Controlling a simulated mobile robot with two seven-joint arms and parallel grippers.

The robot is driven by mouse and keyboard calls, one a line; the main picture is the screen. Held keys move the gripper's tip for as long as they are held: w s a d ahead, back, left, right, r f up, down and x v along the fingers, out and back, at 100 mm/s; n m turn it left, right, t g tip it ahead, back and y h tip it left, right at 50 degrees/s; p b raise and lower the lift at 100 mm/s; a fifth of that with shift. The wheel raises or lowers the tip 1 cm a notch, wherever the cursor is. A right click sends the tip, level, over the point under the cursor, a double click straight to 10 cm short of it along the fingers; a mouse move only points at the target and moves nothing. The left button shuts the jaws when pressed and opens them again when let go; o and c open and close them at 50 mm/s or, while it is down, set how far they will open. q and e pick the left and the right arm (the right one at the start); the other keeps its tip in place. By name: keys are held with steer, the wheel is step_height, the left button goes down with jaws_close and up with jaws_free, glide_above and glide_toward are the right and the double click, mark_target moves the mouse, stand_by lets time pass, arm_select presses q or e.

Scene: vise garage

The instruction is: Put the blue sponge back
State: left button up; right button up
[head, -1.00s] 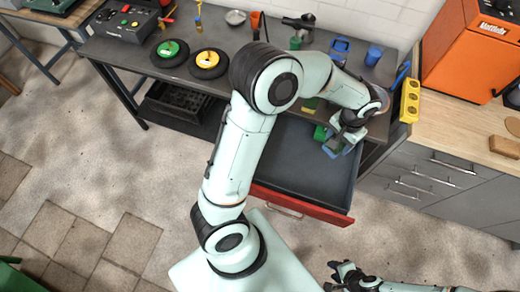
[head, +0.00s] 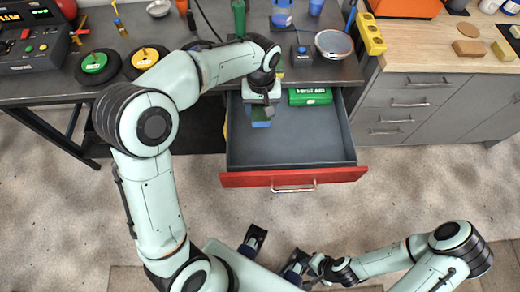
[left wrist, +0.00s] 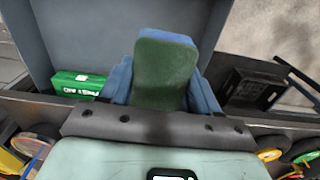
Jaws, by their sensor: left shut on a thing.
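The blue sponge (left wrist: 165,72), with a dark green face, is shut between the two blue-padded fingers of my left gripper (left wrist: 163,90) in the left wrist view. In the head view my left gripper (head: 261,112) points down over the left back part of the open drawer (head: 300,150), with the sponge mostly hidden by it. I cannot tell whether the sponge touches the drawer floor. My right gripper (head: 300,266) is low in the head view, away from the drawer, with its fingers unclear.
A green box (head: 310,97) lies in the drawer's back right. The workbench above holds a round metal dish (head: 334,44), a small dark box with a blue button (head: 301,53) and two discs, green (head: 94,63) and yellow (head: 145,58). The drawer's front and middle are clear.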

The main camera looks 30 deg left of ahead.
mark_target(260, 146)
arm_select(q)
steer(key=shift+a+f, duration=0.1)
steer(key=shift+f, duration=0.25)
step_height(260, 146, down, 19)
steer(key=shift+s+b, duration=0.1)
steer(key=shift+b, duration=1.05)
steer(key=shift+f, duration=0.1)
steer(key=o, duration=0.5)
steer(key=shift+f, duration=0.1)
steer(key=o, duration=0.4)
steer(key=shift+o, duration=0.2)
